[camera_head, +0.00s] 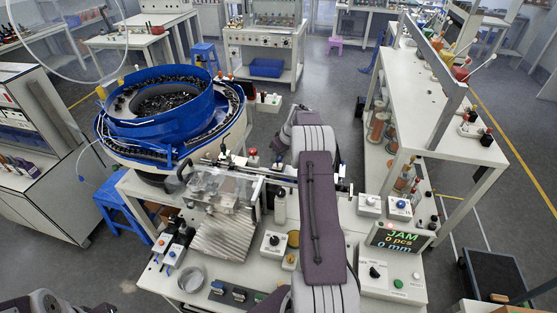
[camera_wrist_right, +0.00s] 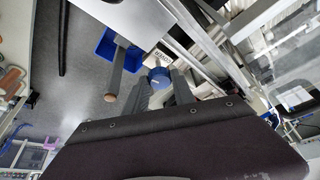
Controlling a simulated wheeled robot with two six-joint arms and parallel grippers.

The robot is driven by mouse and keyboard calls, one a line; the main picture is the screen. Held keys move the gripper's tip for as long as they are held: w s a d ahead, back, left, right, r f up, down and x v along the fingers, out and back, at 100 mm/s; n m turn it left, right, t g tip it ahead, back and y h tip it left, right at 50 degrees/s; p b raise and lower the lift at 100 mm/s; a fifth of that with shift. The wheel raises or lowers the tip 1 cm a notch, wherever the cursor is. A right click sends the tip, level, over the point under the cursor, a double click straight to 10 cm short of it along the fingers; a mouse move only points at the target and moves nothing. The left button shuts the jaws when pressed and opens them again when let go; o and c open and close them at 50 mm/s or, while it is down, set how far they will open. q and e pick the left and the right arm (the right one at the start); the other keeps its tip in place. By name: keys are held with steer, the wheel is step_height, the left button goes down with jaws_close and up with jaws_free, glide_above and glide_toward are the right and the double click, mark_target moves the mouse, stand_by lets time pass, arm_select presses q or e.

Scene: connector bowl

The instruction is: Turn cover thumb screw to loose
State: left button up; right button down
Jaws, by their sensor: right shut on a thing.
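The thumb screw, a round blue knob (camera_wrist_right: 159,75), shows in the right wrist view beside a light metal rail. My right gripper (camera_wrist_right: 159,86) has one finger on either side of it and is shut on it. Which way the screw is turned cannot be told. In the head view my right arm reaches forward over the bench and hides the knob. A clear cover (camera_head: 218,184) sits on the feeder machine left of that arm. My left gripper is out of view; only part of my left arm shows at the bottom left edge.
A blue bowl feeder (camera_head: 165,105) full of small dark parts stands at left behind the cover. A display (camera_head: 401,238) reads JAM, 0 pcs, 0 mm. A knob box (camera_head: 273,243) and a control box (camera_head: 385,276) flank my right arm. A white bench (camera_head: 440,95) runs along the right.

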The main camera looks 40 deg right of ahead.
steer(key=shift+d+r+n+y, duration=0.1)
steer(key=shift+n+y, duration=0.3)
steer(key=shift+n, duration=0.5)
steer(key=shift+d+n+y+p, duration=0.1)
steer(key=shift+n+y+p, duration=0.4)
steer(key=shift+n+p, duration=0.8)
steer(key=shift+n+g, duration=0.3)
steer(key=shift+n, duration=0.2)
steer(key=c, duration=1.1)
jaws_free()
steer(key=shift+o, duration=0.2)
steer(key=shift+d+r, duration=0.1)
steer(key=shift+r, duration=0.05)
steer(key=b+v, duration=0.1)
steer(key=v, duration=0.7)
steer(key=shift+r, duration=0.25)
